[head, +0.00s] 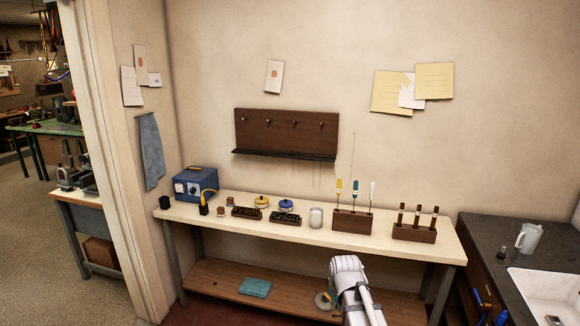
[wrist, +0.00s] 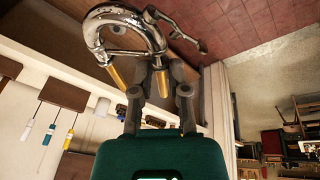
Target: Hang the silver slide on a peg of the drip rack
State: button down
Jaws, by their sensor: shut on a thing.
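The silver slide (wrist: 124,28) is a shiny curved tube with brass-coloured ends, seen in the wrist view. My gripper (wrist: 150,75) is shut on it, and the slide sticks out beyond the fingertips. The drip rack (head: 286,128) is a dark wooden board on the back wall in the head view. It has a row of several short pegs, all bare, and a dark ledge along its bottom. In the head view my arm is low at the front of the bench, below and right of the rack. My fingers and the slide cannot be made out clearly there.
A pale bench (head: 290,226) stands under the rack. It holds a blue box (head: 195,185), small tins, a white jar (head: 316,217), a tool block (head: 352,221) with upright tools and another block (head: 414,233). A sink (head: 545,295) is at right. The wall before the pegs is clear.

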jog(key=shift+f+b, duration=1.45)
jog(key=shift+f, duration=0.45)
jog(key=shift+w, duration=0.15)
